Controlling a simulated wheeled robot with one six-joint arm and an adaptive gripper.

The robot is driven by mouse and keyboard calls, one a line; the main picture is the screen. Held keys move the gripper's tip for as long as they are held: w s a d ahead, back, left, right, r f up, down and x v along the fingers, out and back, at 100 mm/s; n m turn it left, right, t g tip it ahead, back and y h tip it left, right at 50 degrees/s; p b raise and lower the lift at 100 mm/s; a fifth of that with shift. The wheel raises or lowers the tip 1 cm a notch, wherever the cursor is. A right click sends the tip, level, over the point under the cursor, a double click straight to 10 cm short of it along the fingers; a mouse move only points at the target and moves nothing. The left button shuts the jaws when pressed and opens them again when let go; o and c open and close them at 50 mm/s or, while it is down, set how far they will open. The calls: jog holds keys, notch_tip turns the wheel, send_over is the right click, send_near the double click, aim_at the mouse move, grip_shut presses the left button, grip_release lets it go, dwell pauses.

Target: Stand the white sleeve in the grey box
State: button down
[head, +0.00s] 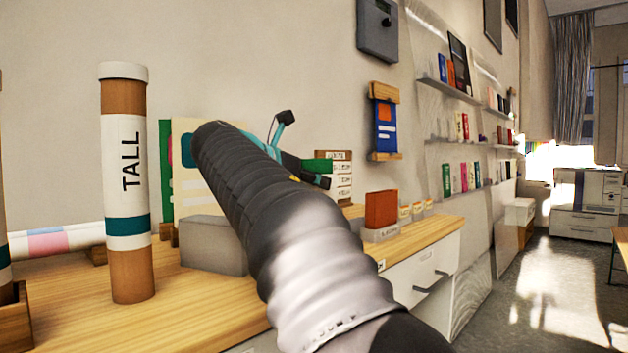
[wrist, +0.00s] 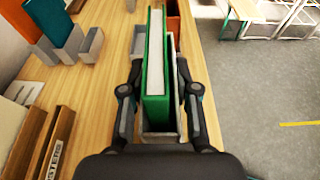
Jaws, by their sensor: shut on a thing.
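The white sleeve (wrist: 160,137) is an open-topped, pale case with a green book (wrist: 154,85) standing in it. My gripper (wrist: 160,95) is shut on it, one finger on each side, in the wrist view. Part of the green book (head: 318,166) shows beside my gripper (head: 318,180) in the head view; my arm hides the sleeve there. A grey box (head: 213,246) sits on the wooden table left of my arm, partly hidden by it. Whether it shows in the wrist view I cannot tell.
A tall tube marked TALL (head: 126,190) stands on the left of the wooden table (head: 215,305). An orange block (head: 381,208) sits farther along. Wooden blocks (wrist: 40,140) and a grey holder (wrist: 68,52) flank the wrist view's left. Open floor (wrist: 255,95) lies right.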

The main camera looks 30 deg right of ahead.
jog(key=shift+f, duration=0.25)
dwell(0.3)
jog(key=shift+f+b, duration=1.1)
jog(key=shift+f, duration=0.75)
jog(key=c, duration=0.8)
grip_release()
jog(key=shift+a, duration=0.1)
jog(key=v, duration=0.7)
jog(key=shift+s+a+r, duration=0.1)
jog(key=shift+a, duration=0.05)
